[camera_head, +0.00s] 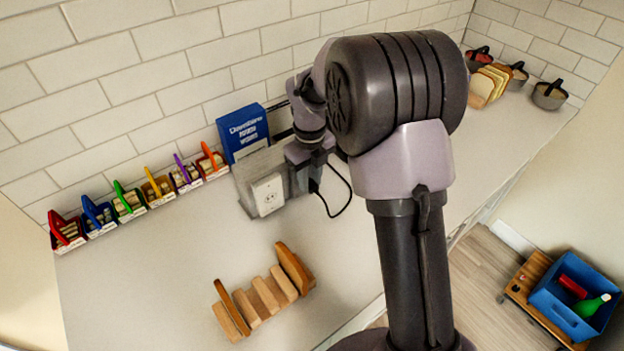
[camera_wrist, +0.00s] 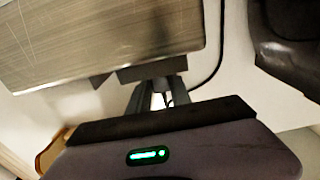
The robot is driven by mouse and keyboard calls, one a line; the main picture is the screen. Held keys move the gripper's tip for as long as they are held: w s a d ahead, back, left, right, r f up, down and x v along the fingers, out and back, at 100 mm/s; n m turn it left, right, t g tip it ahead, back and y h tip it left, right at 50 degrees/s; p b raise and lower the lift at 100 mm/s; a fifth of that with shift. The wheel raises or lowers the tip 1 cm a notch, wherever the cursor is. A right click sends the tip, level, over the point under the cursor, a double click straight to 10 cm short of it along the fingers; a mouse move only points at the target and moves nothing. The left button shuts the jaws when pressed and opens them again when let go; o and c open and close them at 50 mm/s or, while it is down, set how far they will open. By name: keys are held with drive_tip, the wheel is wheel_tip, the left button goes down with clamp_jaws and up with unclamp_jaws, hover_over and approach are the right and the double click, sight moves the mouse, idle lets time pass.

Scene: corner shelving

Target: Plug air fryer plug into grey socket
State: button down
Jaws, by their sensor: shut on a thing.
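A grey box (camera_head: 247,168) stands on the counter, with a white socket plate (camera_head: 267,195) on its front face. My gripper (camera_head: 313,172) is just right of the box, pointing down, shut on the dark plug (camera_head: 314,187). A black cord (camera_head: 346,205) loops from the plug to the right. In the wrist view my gripper's fingers (camera_wrist: 157,97) are close together beside the brushed-metal box (camera_wrist: 100,35), and the cord (camera_wrist: 220,60) curves away on the right. The plug's prongs are hidden, and I see it apart from the socket plate. My arm hides part of the counter behind.
A blue box (camera_head: 243,130) stands behind the grey box against the tiled wall. Several coloured bins (camera_head: 127,203) line the wall at left. A wooden rack (camera_head: 262,295) is on the front counter. Bread slices (camera_head: 487,86) and dark pots (camera_head: 548,95) sit at far right.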

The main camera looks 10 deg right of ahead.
drive_tip(key=shift+w+a, duration=0.15)
drive_tip(key=shift+w, duration=0.25)
drive_tip(key=c, duration=1.1)
unclamp_jaws()
drive_tip(key=shift+w, duration=0.1)
drive_tip(key=shift+r, duration=0.1)
wheel_tip(320, 180, up, 17)
drive_tip(key=p, duration=0.5)
drive_tip(key=shift+r, duration=0.1)
